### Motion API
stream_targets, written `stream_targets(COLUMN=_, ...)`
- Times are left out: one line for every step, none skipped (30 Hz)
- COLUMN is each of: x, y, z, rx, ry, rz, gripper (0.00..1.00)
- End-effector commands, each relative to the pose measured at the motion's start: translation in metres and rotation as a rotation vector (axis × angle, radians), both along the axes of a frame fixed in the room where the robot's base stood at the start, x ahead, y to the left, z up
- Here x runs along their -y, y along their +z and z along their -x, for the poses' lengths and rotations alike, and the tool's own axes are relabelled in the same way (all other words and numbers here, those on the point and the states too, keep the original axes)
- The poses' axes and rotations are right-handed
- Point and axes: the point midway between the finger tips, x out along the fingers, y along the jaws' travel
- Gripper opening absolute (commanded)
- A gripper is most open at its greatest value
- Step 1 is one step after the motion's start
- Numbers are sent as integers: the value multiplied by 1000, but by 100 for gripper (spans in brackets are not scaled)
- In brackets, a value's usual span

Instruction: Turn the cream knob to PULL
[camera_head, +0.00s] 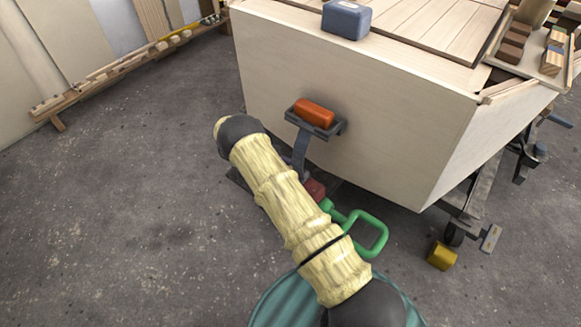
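I cannot make out the cream knob or a PULL marking in the head view. The pale plywood hull (350,105) fills the upper middle and right. My gripper is not visible. My yellow, wood-textured arm runs from the bottom centre up to a dark joint left of the hull's near face. The arm covers part of the floor and the gear below the hull.
An orange block (314,112) sits on a dark bracket before the hull. A blue-grey box (346,19) is on the hull's top edge. A green loop (366,233) and a yellow block (441,256) are low down.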

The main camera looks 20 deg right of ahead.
Motion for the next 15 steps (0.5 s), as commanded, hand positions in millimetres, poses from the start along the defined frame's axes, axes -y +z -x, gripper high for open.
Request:
stream_targets(x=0, y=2, z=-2, rx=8, ry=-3, rz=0, gripper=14)
stream_targets(x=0, y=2, z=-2, rx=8, ry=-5, rz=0, gripper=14)
stream_targets(x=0, y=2, z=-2, rx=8, ry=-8, rz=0, gripper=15)
stream_targets(x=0, y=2, z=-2, rx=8, ry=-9, rz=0, gripper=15)
stream_targets(x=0, y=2, z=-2, rx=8, ry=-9, rz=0, gripper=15)
stream_targets(x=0, y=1, z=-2, rx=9, ry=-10, rz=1, gripper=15)
stream_targets(x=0, y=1, z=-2, rx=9, ry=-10, rz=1, gripper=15)
stream_targets(x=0, y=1, z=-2, rx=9, ry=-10, rz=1, gripper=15)
stream_targets(x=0, y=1, z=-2, rx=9, ry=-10, rz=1, gripper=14)
stream_targets(x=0, y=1, z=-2, rx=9, ry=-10, rz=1, gripper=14)
stream_targets(x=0, y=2, z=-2, rx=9, ry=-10, rz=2, gripper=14)
stream_targets(x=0, y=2, z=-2, rx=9, ry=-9, rz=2, gripper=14)
stream_targets(x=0, y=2, z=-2, rx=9, ry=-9, rz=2, gripper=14)
stream_targets(x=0, y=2, z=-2, rx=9, ry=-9, rz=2, gripper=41)
stream_targets(x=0, y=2, z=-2, rx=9, ry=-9, rz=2, gripper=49)
